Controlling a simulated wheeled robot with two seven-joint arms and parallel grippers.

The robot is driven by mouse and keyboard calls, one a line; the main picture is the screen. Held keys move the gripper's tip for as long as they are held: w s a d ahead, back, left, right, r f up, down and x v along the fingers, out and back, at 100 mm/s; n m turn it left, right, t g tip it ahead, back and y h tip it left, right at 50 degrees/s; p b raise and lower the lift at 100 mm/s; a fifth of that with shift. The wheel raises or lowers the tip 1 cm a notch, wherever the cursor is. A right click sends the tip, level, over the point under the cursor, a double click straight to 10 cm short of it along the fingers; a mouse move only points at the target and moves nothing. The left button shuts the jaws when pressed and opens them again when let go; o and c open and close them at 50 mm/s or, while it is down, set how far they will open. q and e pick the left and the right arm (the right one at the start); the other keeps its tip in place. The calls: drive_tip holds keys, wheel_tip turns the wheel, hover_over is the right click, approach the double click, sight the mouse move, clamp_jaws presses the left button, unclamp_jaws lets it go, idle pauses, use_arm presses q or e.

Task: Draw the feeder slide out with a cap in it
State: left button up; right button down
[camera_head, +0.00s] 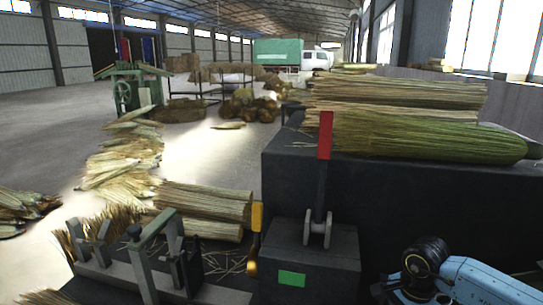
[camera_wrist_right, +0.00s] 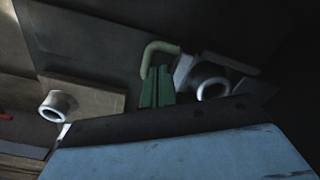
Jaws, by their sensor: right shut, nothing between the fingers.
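In the right wrist view my right gripper (camera_wrist_right: 158,72) shows as two dark green ridged fingers side by side, shut and empty. Their tips are just below a pale green hooked handle (camera_wrist_right: 160,48), seemingly the feeder slide's pull; I cannot tell if they touch. A white ring-shaped cap (camera_wrist_right: 212,82) lies right of the fingers, partly hidden by my gripper's body. Another white ring (camera_wrist_right: 58,105) sits on a pale block (camera_wrist_right: 92,100) at the left. I cannot tell whether either is in the slide. My left gripper is out of view.
In the head view a red-handled lever (camera_head: 325,135) stands upright on a dark box with a green label (camera_head: 291,279). Straw bundles (camera_head: 420,137) lie on the dark bench (camera_head: 340,190) at right. A metal clamp frame (camera_head: 140,262) stands at lower left.

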drive_tip(key=shift+f+b, duration=1.15)
drive_tip(key=shift+f, duration=0.3)
